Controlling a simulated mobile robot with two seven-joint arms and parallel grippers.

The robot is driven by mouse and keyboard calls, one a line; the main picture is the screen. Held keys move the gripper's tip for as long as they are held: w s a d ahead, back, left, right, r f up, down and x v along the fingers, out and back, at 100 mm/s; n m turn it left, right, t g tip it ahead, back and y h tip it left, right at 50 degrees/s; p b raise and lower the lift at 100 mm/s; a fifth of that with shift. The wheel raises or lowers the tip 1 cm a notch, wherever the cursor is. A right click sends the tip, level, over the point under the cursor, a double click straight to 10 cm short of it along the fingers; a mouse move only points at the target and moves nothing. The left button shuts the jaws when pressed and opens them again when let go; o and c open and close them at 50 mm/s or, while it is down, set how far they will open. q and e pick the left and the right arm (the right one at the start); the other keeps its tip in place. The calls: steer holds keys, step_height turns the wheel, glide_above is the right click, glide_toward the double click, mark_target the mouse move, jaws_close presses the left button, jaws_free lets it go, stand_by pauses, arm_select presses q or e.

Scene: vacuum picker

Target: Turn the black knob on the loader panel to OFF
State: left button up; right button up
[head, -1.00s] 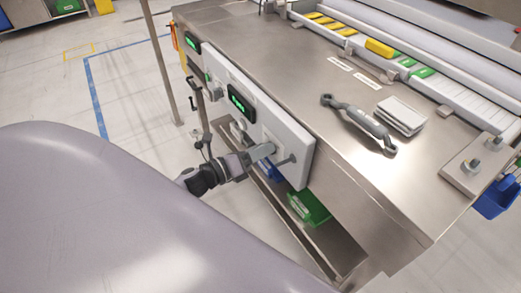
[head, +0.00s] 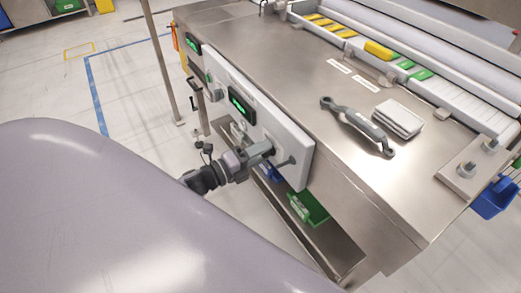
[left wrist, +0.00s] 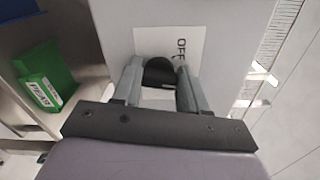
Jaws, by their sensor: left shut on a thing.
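The loader panel (head: 238,125) is a pale upright plate on the front of the steel machine, with a green display (head: 241,101). In the left wrist view the black knob (left wrist: 158,72) sits on a white label (left wrist: 190,42) that reads OFF, with the lettering turned sideways. My left gripper (left wrist: 163,80) has one finger on each side of the knob and is shut on it. In the head view my left gripper (head: 268,150) reaches the panel's lower right part and hides the knob. My right gripper is not in view.
Green (head: 308,207) and blue bins stand on the shelf below. A grey wrench-like tool (head: 358,124) and a stack of white pads (head: 398,118) lie on the steel top.

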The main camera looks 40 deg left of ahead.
arm_select(q)
steer(key=shift+f+n+p, duration=0.15)
steer(key=shift+n+p, duration=0.5)
steer(key=shift+n, duration=2.2)
steer(key=shift+f+n+p, duration=0.1)
steer(key=shift+n+p, duration=0.5)
steer(key=shift+n, duration=2.25)
steer(key=o, duration=1.1)
steer(key=shift+c, duration=0.2)
steer(key=shift+s, duration=0.1)
steer(key=v, duration=0.7)
